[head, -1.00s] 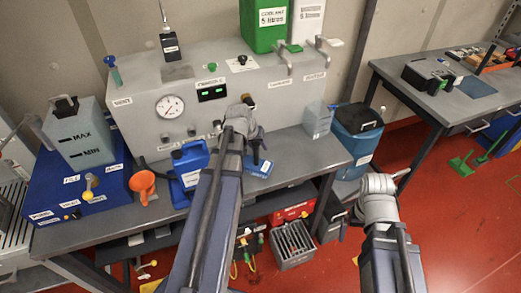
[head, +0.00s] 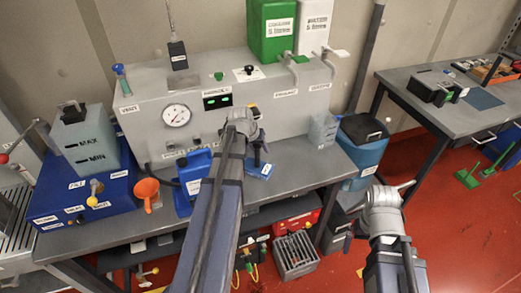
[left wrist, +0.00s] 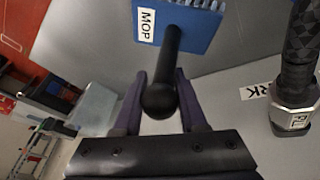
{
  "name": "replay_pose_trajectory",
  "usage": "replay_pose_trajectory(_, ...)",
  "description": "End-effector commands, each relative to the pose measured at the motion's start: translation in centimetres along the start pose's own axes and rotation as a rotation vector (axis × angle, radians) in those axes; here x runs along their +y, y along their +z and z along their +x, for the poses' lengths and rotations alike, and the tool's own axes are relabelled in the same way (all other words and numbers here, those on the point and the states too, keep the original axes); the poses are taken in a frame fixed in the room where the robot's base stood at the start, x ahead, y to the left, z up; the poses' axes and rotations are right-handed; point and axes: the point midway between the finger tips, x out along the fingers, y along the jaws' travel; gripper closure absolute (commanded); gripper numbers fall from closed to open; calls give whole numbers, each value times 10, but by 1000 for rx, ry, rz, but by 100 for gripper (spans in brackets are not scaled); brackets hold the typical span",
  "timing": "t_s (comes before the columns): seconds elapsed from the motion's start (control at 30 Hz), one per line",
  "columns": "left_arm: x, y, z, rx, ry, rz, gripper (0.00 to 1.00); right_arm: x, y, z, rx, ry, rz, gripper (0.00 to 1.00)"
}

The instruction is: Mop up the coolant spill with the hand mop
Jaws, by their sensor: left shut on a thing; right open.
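The hand mop is a blue block with a white label and a black handle. In the head view the mop (head: 262,170) is at the bench, in front of the grey machine. In the left wrist view the mop (left wrist: 202,28) shows its MOP label, and its handle stands between my jaws. My left gripper (left wrist: 160,88) is shut on that handle; it also shows in the head view (head: 258,150). Whether the block touches the bench is unclear. My right gripper (head: 392,190) is open and empty, right of the bench over the floor. I cannot make out the coolant spill for certain.
A blue jug (head: 192,178) and an orange funnel (head: 147,190) stand left of the mop. A clear container (head: 323,130) stands at the bench's right end, near a blue drum (head: 362,150). The grey machine (head: 150,100) fills the bench's back. Red floor (head: 440,225) is open at right.

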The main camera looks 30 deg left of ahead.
Motion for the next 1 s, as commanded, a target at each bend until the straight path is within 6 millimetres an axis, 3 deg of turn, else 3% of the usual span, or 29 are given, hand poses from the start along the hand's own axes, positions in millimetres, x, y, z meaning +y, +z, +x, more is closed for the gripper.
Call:
replay_pose_trajectory(0.23,4,7,-1,0,1,0,100,0,0,1,0,0,0,0)
replay_pose_trajectory(0.6,18,33,-6,-3,1,1,100,0,0,3,0,0,0,0)
replay_pose_trajectory(1.0,25,43,-8,-7,2,2,100,0,0,3,0,0,0,0)
